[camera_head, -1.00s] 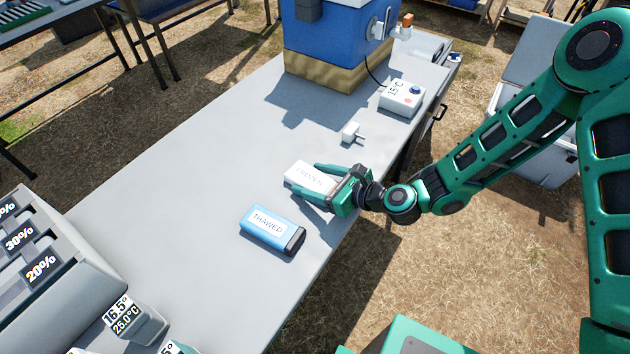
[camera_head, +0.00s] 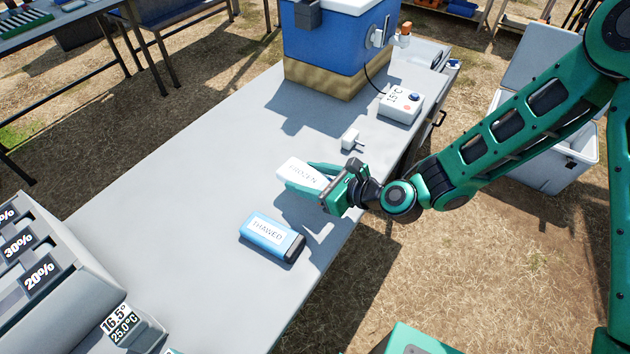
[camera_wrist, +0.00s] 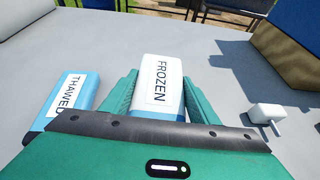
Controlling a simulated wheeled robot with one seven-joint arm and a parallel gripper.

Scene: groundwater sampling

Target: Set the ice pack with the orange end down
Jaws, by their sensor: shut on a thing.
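My gripper (camera_head: 299,176) is shut on a white and light blue ice pack labelled FROZEN (camera_head: 304,172). The pack is held a little above the grey table, with its shadow below it. In the wrist view the FROZEN pack (camera_wrist: 160,75) sits between both green fingers, label up. No orange end shows; the pack's near end is hidden by the gripper. A blue pack labelled THAWED (camera_head: 265,235) lies flat on the table to the left and nearer, with a dark end. It also shows in the wrist view (camera_wrist: 75,95).
A small white plug-like item (camera_head: 350,139) and a white box marked 15 C (camera_head: 401,101) sit beyond the gripper. A blue cooler (camera_head: 325,45) on a tan base stands at the back. A sloped rack (camera_head: 62,285) is at lower left. The table's left middle (camera_head: 170,185) is clear.

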